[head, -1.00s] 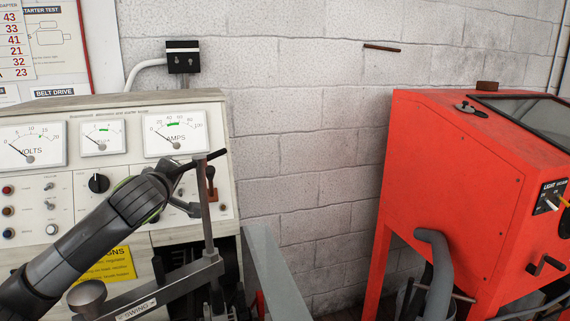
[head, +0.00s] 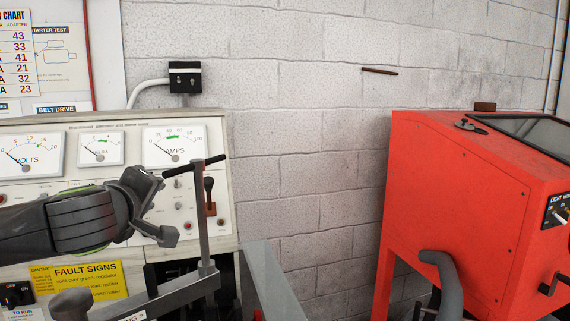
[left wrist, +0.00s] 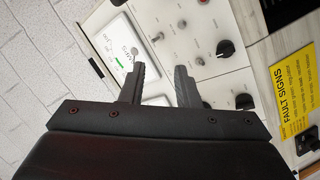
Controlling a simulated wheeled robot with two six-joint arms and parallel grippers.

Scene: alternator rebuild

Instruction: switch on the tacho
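No label reading tacho is legible, so I cannot tell which control is its switch. The pale test panel (head: 228,180) carries a volts gauge (head: 29,153), a smaller middle gauge (head: 100,148) and an amps gauge (head: 174,147). Small toggle switches (left wrist: 157,38) and black knobs (left wrist: 226,48) show in the left wrist view. My left gripper (head: 158,208) is in front of the panel below the amps gauge, covering some of the controls. In the left wrist view its fingers (left wrist: 159,74) are apart with nothing between them. My right gripper is out of view.
A metal post with a black T-handle (head: 196,166) rises just right of my left gripper. Behind it is a black lever on a brown plate (head: 209,194). A yellow fault signs label (head: 88,281) is below. A red cabinet (head: 455,190) stands at right.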

